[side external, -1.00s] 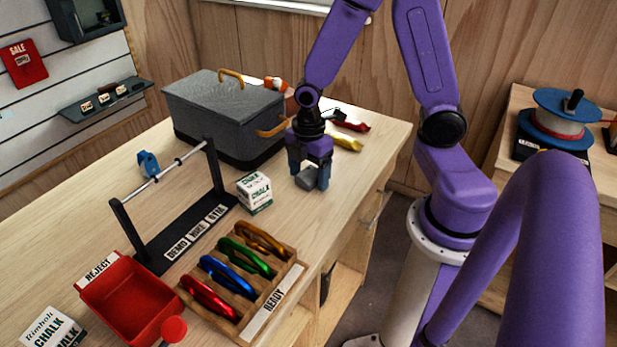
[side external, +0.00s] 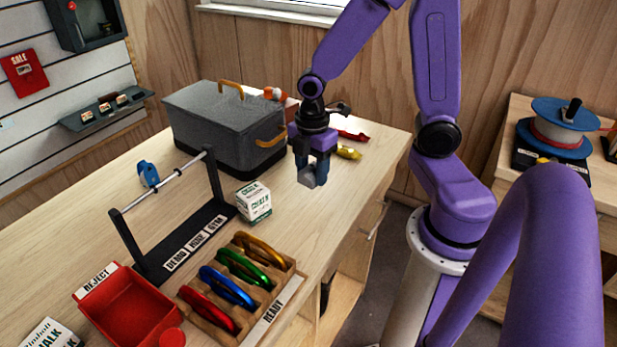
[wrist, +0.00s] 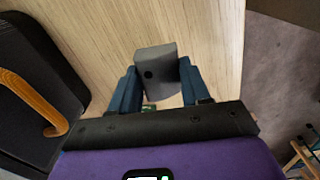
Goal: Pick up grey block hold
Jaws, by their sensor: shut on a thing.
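The grey block hold (side external: 307,177) is between the fingers of my gripper (side external: 313,172), near the table's right edge. In the side view it appears held above the tabletop. In the wrist view the grey block hold (wrist: 156,72) shows a dark round hole in its face and sits between the two blue fingertips of my gripper (wrist: 157,88). My gripper is shut on it. The fingers hide part of the block's sides.
A grey bin with orange handles (side external: 222,128) stands left of my gripper. A chalk box (side external: 254,202), a black stand with a rail (side external: 165,188), a carabiner rack (side external: 275,320) and a red reject tray (side external: 128,308) are nearer the camera. Yellow and red items lie behind.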

